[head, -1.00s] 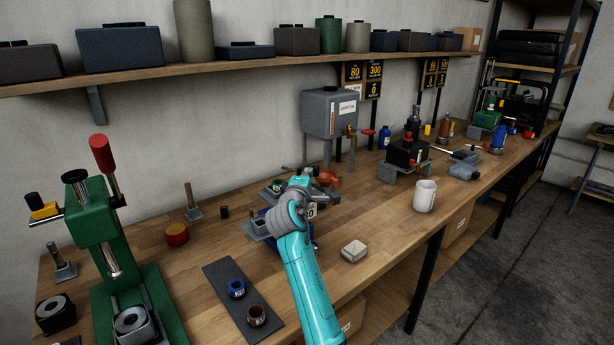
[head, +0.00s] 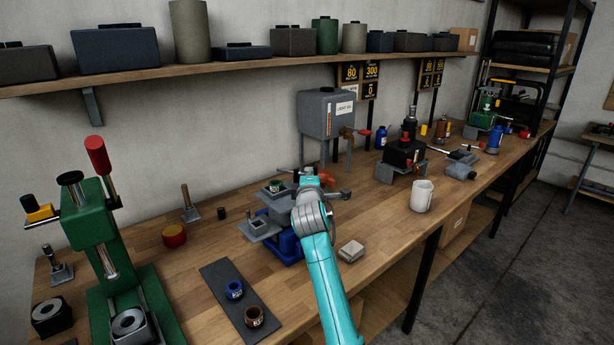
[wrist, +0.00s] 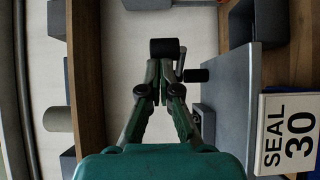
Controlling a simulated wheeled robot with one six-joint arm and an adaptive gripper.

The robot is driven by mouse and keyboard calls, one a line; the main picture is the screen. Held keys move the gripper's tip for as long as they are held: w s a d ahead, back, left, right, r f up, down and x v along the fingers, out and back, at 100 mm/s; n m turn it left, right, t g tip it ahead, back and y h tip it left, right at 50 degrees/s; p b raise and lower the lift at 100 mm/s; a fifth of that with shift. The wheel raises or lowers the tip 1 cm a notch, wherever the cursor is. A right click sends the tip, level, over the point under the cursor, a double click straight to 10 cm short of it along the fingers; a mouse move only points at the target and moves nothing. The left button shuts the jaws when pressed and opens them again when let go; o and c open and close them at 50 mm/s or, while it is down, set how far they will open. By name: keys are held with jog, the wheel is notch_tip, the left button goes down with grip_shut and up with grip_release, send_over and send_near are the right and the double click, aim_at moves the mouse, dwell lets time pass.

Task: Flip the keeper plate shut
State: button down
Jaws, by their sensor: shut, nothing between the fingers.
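A fixture with a blue base (head: 290,248) and grey upper parts stands mid-bench in the head view. A flat grey plate (head: 258,228) juts out at its left; I cannot tell whether this is the keeper plate. My gripper, at the end of my turquoise arm, is over or beside the fixture's right part, mostly hidden by my wrist. In the wrist view my gripper (wrist: 163,62) is shut and empty, its fingers converging near a wide grey surface (wrist: 235,85). Contact cannot be told.
A white sign reading SEAL 30 (wrist: 290,135) is at right in the wrist view. A pale block (head: 351,250) and a white mug (head: 422,196) stand right of my arm. A grey tank (head: 327,113) is behind. A dark mat (head: 222,276) with two rings lies front left.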

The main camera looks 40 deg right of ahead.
aim_at(316, 170)
jog(key=shift+d+t+y, duration=0.3)
jog(key=shift+y, duration=0.1)
jog(key=shift+d+n, duration=0.3)
jog(key=shift+d, duration=0.65)
jog(key=shift+w+d+n+t+y, duration=0.25)
jog(key=shift+n+t+y, duration=0.3)
jog(key=shift+y, duration=0.35)
jog(key=shift+w+d+n+t+y, duration=0.25)
jog(key=shift+w+d+n+y, duration=0.25)
jog(key=shift+d, duration=0.3)
jog(key=shift+w+d+n+t+y, duration=0.25)
jog(key=shift+w+d+y, duration=0.25)
jog(key=shift+w+d, duration=0.25)
jog(key=shift+d, duration=0.1)
